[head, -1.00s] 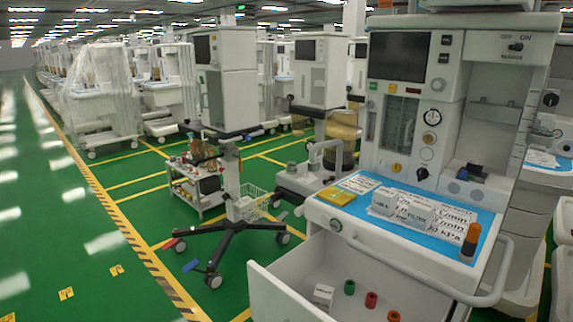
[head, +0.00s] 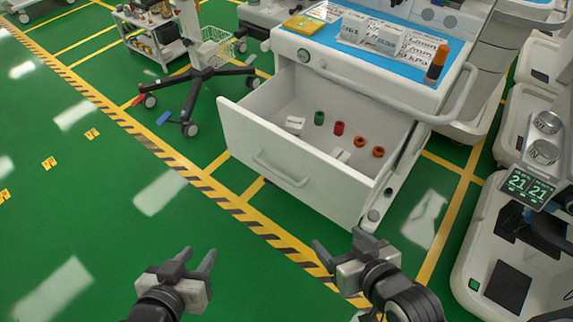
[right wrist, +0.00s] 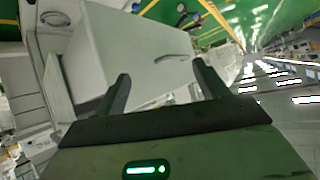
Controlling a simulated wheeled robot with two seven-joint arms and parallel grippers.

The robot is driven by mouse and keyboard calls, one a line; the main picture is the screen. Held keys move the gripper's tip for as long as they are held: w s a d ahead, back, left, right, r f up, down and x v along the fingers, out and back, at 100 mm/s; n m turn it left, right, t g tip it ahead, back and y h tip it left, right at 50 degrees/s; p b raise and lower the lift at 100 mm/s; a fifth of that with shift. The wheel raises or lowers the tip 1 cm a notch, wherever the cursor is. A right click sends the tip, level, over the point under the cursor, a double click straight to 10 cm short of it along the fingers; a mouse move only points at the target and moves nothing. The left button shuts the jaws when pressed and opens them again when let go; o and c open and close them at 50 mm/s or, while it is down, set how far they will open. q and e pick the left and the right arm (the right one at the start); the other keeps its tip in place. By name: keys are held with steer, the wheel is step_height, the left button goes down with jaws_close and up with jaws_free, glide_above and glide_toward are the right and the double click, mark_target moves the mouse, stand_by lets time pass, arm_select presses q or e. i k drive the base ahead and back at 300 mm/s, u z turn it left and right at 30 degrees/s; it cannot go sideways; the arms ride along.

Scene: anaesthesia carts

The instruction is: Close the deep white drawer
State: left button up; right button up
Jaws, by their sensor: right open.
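The deep white drawer (head: 300,185) stands pulled out from the cart, below its blue work surface. Its front has a white bar handle (head: 278,170). Inside lie a green, a red and two orange ring-like pieces and small white boxes. My left gripper (head: 198,262) is open and empty over the floor, in front and left of the drawer. My right gripper (head: 343,246) is open and empty, in front of the drawer's right part and apart from it. The right wrist view shows the drawer (right wrist: 140,50) beyond the open fingers (right wrist: 160,90).
The cart top (head: 350,45) holds white boxes, a yellow packet and an orange-capped bottle, with a curved rail along its edge. A wheeled stand (head: 195,80) is at the upper left. A white machine with a display (head: 530,188) stands at the right. Green floor in front is clear.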

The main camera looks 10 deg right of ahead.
mark_target(253, 127)
steer(key=z, duration=1.75)
steer(key=k, duration=0.85)
steer(key=u, duration=1.45)
steer(key=i, duration=0.5)
steer(key=z, duration=0.05)
